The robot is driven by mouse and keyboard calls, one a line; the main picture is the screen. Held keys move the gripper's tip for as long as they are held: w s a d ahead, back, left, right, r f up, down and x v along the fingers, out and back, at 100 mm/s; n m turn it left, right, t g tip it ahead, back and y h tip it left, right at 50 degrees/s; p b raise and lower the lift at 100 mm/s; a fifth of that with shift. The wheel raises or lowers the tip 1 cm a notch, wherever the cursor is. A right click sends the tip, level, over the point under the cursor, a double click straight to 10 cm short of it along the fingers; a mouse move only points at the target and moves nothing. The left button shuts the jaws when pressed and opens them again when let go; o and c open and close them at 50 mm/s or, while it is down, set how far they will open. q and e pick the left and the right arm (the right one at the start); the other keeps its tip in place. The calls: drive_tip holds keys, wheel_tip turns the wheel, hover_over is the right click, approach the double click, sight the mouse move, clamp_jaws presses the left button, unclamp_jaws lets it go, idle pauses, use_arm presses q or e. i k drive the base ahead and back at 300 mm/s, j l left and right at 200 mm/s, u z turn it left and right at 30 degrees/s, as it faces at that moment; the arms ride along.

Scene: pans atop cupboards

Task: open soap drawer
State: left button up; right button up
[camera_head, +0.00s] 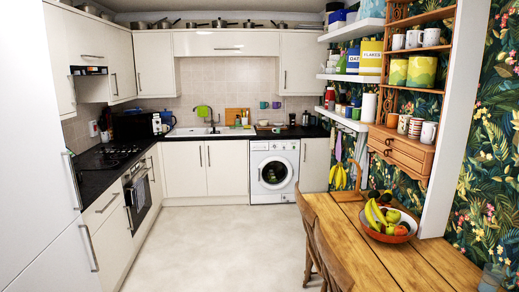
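The white washing machine (274,171) stands under the black worktop at the far end of the kitchen. Its round door (274,173) looks shut. The soap drawer (261,146) is at the top left of its front panel and appears closed, though it is small in this view. Neither of my grippers shows in the head view.
Pale floor (220,240) is clear up to the machine. A wooden table (390,255) with a fruit bowl (388,222) and wooden chairs (325,250) stands at the right. Cupboards and an oven (138,195) line the left. White cupboards (206,168) flank the machine.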

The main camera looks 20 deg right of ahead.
sight(254, 146)
drive_tip(key=i+l+z, duration=0.3)
drive_tip(key=i, duration=0.25)
drive_tip(key=i+z, duration=0.35)
drive_tip(key=i, duration=1.5)
drive_tip(key=i+j, duration=0.1)
drive_tip(key=i, duration=4.95)
